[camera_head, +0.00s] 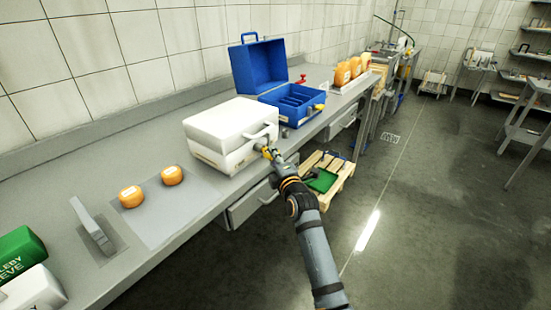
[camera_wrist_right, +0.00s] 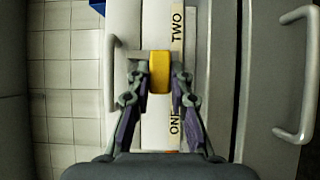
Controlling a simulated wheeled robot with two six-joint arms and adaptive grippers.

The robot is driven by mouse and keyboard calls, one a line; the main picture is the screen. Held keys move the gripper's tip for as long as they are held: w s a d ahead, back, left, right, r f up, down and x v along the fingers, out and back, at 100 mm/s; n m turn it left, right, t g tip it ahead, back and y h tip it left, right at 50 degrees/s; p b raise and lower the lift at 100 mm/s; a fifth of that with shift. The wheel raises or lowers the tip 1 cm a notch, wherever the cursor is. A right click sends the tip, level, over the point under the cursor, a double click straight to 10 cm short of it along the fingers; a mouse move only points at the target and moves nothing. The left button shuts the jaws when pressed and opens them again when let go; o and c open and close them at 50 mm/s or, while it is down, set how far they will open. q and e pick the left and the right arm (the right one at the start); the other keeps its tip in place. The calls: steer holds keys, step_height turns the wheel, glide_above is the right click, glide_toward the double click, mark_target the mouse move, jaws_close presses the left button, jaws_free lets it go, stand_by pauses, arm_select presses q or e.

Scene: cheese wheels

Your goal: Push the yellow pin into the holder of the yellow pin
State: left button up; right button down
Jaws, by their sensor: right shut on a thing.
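The yellow pin (camera_wrist_right: 160,72) sits between the fingers of my right gripper (camera_wrist_right: 160,78) in the right wrist view. In the head view my right gripper (camera_head: 270,152) is at the front of the closed white case (camera_head: 215,145), by its handle, with a bit of yellow showing at the fingertips. The pin lies over a pale strip (camera_wrist_right: 176,30) reading ONE and TWO. The fingers hide the pin's far end and any holder behind it, so I cannot tell if it touches one. My left gripper is in neither view.
An open blue case (camera_head: 258,65) stands behind the white one, with a small yellow piece (camera_head: 319,107) at its front. Two orange cheese wheels (camera_head: 131,196) lie on a pale mat to the left. A drawer (camera_head: 250,204) is below the counter edge.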

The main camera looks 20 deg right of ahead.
steer(key=shift+w+a, duration=0.3)
steer(key=shift+w, duration=0.05)
steer(key=c, duration=1.1)
jaws_free()
steer(key=shift+c, duration=0.2)
steer(key=shift+s, duration=0.1)
steer(key=s, duration=0.7)
steer(key=shift+d, duration=0.25)
steer(key=shift+s, duration=0.1)
